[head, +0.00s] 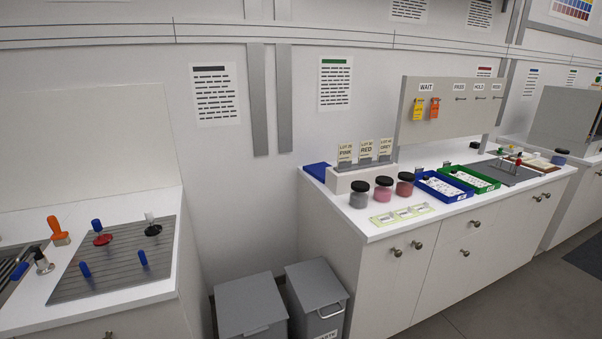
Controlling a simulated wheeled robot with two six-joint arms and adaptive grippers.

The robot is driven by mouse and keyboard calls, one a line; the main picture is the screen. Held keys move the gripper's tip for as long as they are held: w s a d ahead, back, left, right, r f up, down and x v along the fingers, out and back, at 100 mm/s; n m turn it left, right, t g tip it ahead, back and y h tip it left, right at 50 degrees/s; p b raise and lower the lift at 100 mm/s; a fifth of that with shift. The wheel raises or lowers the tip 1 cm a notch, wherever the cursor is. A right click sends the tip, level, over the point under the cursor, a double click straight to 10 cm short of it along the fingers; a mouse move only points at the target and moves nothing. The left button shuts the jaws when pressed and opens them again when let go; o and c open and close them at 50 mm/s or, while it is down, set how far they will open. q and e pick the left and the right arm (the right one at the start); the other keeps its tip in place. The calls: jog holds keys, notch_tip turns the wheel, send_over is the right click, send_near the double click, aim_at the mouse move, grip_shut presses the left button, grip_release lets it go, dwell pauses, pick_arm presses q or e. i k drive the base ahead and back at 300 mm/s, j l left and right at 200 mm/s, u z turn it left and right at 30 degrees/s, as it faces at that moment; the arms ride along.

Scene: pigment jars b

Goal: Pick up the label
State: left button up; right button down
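Three cream label cards stand upright in a grey holder on the right counter. Their text reads roughly pink (345,154), red (366,151) and grey (385,149), from left to right. Three jars with black lids stand in front: a grey jar (359,198), a pink jar (383,193) and a darker red jar (405,187). A pale yellow-green strip (379,220) with several whitish patches lies near the counter's front edge. A yellow tag (417,109) and an orange tag (434,108) hang under WAIT on a grey board. Neither of my grippers shows.
A blue tray (424,187) and a green tray (492,186) with white contents sit right of the jars. Grey bins (250,303) stand on the floor between the counters. The left counter holds a grey ribbed mat (120,272) with coloured-handled items.

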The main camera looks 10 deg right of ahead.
aim_at(420, 208)
jog(key=z, duration=1.3)
jog(key=i+l+u, duration=0.2)
jog(key=i+l, duration=0.65)
jog(key=i+l+u, duration=0.25)
jog(key=i+l, duration=0.65)
jog(key=k+l, duration=0.05)
